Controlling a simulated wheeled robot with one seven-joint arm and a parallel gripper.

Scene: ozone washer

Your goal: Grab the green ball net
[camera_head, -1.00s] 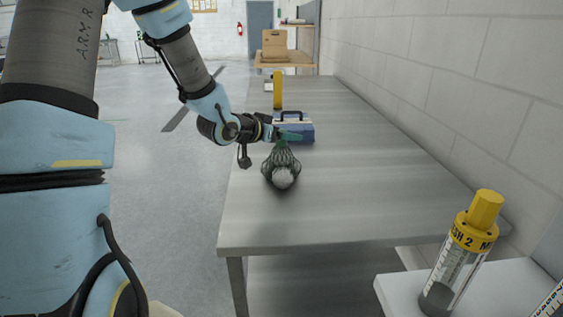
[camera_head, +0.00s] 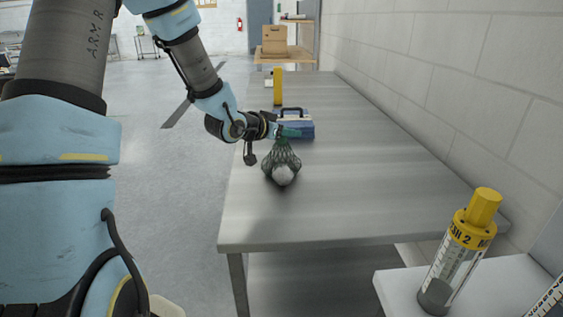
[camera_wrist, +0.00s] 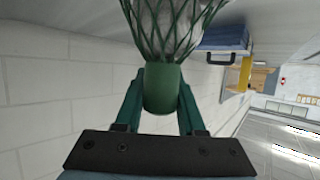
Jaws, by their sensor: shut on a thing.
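The green ball net (camera_head: 281,164) is a dark green mesh bag with pale balls in it, at the near part of the metal table in the head view. My gripper (camera_head: 283,132) is at its top, reaching in from the left. In the wrist view the green fingers of my gripper (camera_wrist: 161,98) are shut on the net's solid green neck, one finger on each side. The mesh (camera_wrist: 170,30) spreads beyond the neck with pale balls inside. I cannot tell whether the net's bottom touches the table.
A blue case (camera_head: 298,126) with a dark handle stands just behind the net on the metal table (camera_head: 330,215). A yellow upright object (camera_head: 277,87) is further back. A yellow-capped clear cylinder (camera_head: 460,255) stands at the front right. A block wall runs along the right.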

